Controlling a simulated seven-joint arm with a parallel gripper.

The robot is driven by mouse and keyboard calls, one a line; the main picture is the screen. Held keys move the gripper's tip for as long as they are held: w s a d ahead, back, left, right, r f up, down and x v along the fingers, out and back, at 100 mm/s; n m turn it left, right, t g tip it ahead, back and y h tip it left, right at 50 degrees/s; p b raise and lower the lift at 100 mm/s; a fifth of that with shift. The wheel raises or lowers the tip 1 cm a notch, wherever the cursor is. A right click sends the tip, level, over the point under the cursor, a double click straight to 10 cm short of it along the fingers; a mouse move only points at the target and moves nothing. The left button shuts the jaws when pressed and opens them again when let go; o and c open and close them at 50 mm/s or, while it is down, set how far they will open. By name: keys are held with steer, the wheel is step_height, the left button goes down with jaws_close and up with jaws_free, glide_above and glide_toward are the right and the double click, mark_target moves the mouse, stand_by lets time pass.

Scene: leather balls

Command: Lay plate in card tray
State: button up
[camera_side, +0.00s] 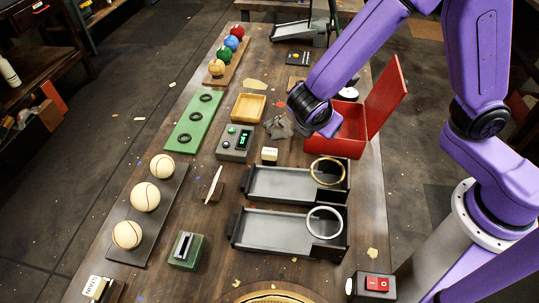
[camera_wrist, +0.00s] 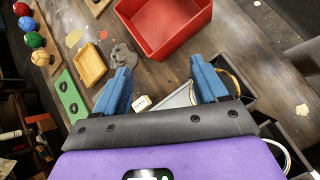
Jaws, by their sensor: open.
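I cannot tell for sure which thing is the plate. A thin pale piece (camera_side: 214,184) stands tilted at a small dark wooden block. A flat black piece with a yellow mark (camera_side: 299,58) lies near the far end of the table. A shallow yellow wooden tray (camera_side: 249,107), possibly the card tray, looks empty; it also shows in the wrist view (camera_wrist: 91,65). My gripper (camera_wrist: 162,82) is open, with nothing between its blue fingers. It is above the table, near the red box. In the side view my wrist hides the fingers.
An open red box (camera_side: 349,128) stands close by. Two dark metal trays (camera_side: 268,184) (camera_side: 262,229) carry rings. A grey crumpled cloth (camera_side: 280,127), a display unit (camera_side: 235,143) and a white-labelled block (camera_side: 269,154) are near. Baseballs (camera_side: 145,197) line the left edge.

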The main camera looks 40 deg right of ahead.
mark_target(269, 155)
steer(key=shift+w+a+f+n+t+h, duration=0.3)
steer(key=shift+w+a+f+n+t, duration=0.45)
steer(key=shift+w+a+f+n, duration=0.85)
steer(key=shift+w+a+f+n+t+h, duration=0.3)
steer(key=shift+w+a+f+n+t, duration=0.6)
steer(key=shift+f, duration=1.3)
steer(key=shift+w+a+f+n+t+h, duration=0.3)
steer(key=shift+w+a+f+n+t, duration=0.45)
steer(key=shift+w+a+f, duration=1)
steer(key=f, duration=0.1)
steer(key=d+f, duration=0.1)
steer(key=f, duration=0.2)
steer(key=shift+w+d, duration=0.25)
steer(key=shift+w+d+f, duration=0.2)
steer(key=shift+w+d, duration=0.15)
steer(key=shift+w, duration=0.1)
steer(key=shift+c, duration=0.3)
steer(key=c, duration=1.1)
